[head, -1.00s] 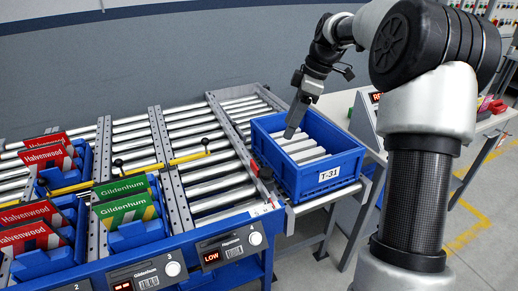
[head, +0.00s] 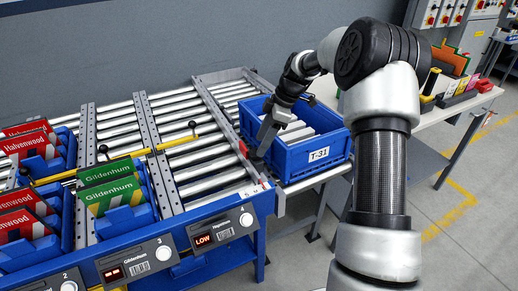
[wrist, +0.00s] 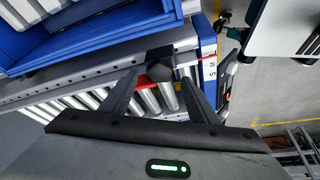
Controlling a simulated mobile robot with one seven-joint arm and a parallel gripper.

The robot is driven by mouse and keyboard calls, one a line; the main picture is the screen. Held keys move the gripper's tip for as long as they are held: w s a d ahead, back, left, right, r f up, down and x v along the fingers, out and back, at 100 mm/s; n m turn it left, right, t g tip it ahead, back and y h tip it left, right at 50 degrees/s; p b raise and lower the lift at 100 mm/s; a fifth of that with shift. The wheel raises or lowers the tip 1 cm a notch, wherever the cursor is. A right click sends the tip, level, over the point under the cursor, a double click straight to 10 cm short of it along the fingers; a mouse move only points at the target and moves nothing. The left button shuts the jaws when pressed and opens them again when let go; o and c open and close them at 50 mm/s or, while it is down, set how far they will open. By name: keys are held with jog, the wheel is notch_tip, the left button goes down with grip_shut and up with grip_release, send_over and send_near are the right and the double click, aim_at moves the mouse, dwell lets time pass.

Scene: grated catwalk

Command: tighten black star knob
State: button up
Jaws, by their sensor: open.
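The black star knob (wrist: 160,66) sits at the edge of a grey metal rail (wrist: 70,84) in the wrist view. My gripper (wrist: 158,84) is open, with one dark finger on each side of the knob. I cannot tell whether either finger touches it. In the head view my gripper (head: 259,153) points down at the end of the roller lane, just left of the blue bin. The knob is hard to make out there, as the fingers hide it.
The blue bin (head: 312,171) labelled T-31 stands close on the right of my gripper. Roller lanes (head: 185,140) with yellow bars and blue trays of red and green boxes lie to the left. A white table (head: 455,108) with tools stands at the right.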

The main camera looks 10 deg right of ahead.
jog(key=shift+x, duration=1.55)
jog(key=shift+c, duration=0.2)
jog(key=c, duration=1)
